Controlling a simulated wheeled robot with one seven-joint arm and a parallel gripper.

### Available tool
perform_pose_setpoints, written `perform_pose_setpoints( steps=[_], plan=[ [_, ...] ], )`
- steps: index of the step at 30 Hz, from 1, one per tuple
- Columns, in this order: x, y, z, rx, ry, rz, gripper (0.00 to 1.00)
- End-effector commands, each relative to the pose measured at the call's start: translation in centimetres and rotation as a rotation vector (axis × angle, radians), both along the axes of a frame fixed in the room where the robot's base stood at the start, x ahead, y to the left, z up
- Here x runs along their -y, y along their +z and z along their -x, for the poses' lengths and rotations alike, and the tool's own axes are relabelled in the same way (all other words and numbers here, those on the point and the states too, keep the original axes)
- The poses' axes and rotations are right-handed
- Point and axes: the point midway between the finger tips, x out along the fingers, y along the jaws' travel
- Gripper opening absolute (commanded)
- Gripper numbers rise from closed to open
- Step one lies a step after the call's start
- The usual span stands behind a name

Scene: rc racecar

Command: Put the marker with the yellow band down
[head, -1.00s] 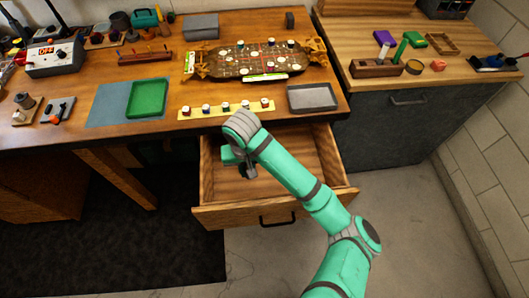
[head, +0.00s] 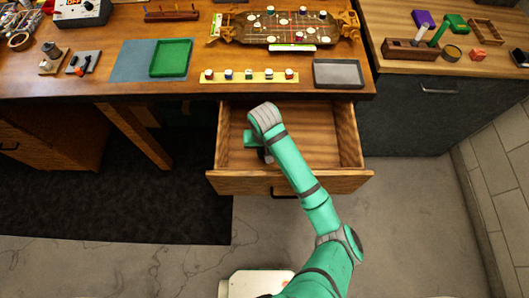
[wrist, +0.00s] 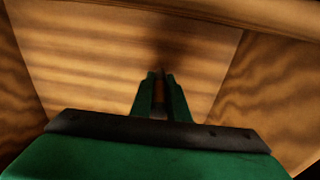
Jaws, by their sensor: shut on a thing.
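My gripper (head: 264,154) is inside the open wooden drawer (head: 290,184), pointing down near its left side. In the wrist view my gripper (wrist: 160,78) has its two green fingers close together, shut on a thin dark brownish thing (wrist: 159,94), taken to be the marker. Its yellow band cannot be made out. The drawer's wooden floor and walls lie beyond the fingertips. In the head view my arm hides the marker. Whether it touches the drawer floor cannot be told.
The desk above the drawer holds a green tray (head: 171,58), a grey tray (head: 339,74), a yellow strip with several small pots (head: 249,77) and a carved game board (head: 285,27). A side bench (head: 481,67) stands right. The right part of the drawer floor looks bare.

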Motion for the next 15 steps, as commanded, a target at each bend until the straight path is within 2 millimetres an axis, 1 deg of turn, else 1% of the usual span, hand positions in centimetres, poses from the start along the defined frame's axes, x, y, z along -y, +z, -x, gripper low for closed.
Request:
perform_pose_setpoints(
  steps=[2, 9, 14, 15],
  plan=[
    [0.07, -0.63, 0.04, -0.001, -0.001, 0.001, 0.0],
    [0.01, -0.68, 0.02, 0.0, 0.0, 0.0, 0.0],
    [-0.08, -1.07, 0.04, 0.0, 0.001, -0.002, 0.0],
    [-0.1, -1.02, 0.02, 0.0, 0.002, -0.001, 0.24]
  ],
)
